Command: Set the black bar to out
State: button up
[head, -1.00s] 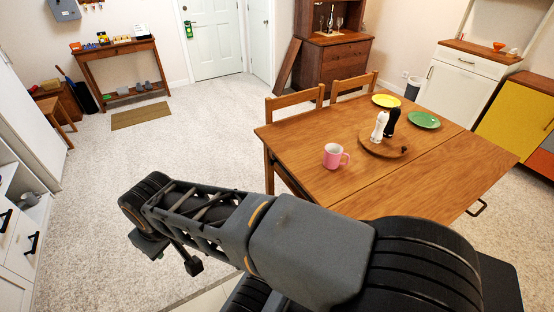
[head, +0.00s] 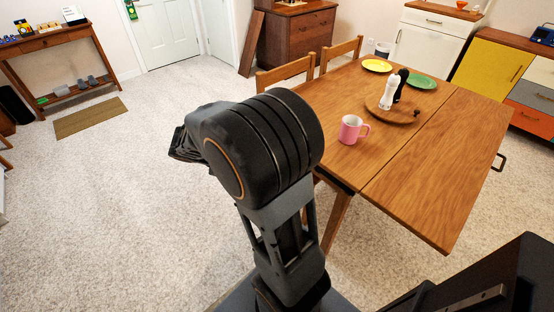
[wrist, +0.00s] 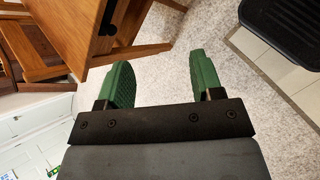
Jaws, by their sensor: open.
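A black bar (head: 499,162), bent like a handle, shows just past the right edge of the wooden table (head: 430,190), below its top. In the wrist view a dark handle-like piece (wrist: 107,18) shows against the table's wood (wrist: 80,22); I cannot tell if it is the same bar. My gripper (wrist: 158,68) has two green fingers, wide apart with only carpet between them. It is open and empty, with the table to its upper left in the wrist view. My arm hides the gripper in the head view.
On the table are a pink mug (head: 352,129), a round board (head: 397,112) with white and black mills, a yellow plate (head: 377,66) and a green plate (head: 422,82). Chairs (head: 286,74) stand at its far left side. Carpet (head: 120,200) at left is open.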

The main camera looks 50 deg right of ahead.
jog(key=w+d+f+n+h+b, duration=0.4)
jog(key=w+d+f+n+h, duration=0.15)
jog(key=f, duration=0.35)
jog(key=w+d+f+n+h+b, duration=0.4)
jog(key=w+d+f+n+b, duration=0.15)
jog(key=f, duration=0.35)
jog(key=s+d+t, duration=0.1)
jog(key=d, duration=1.3)
jog(key=shift+d+m, duration=0.15)
jog(key=shift+m, duration=0.15)
jog(key=shift+c, duration=0.3)
grip_shut()
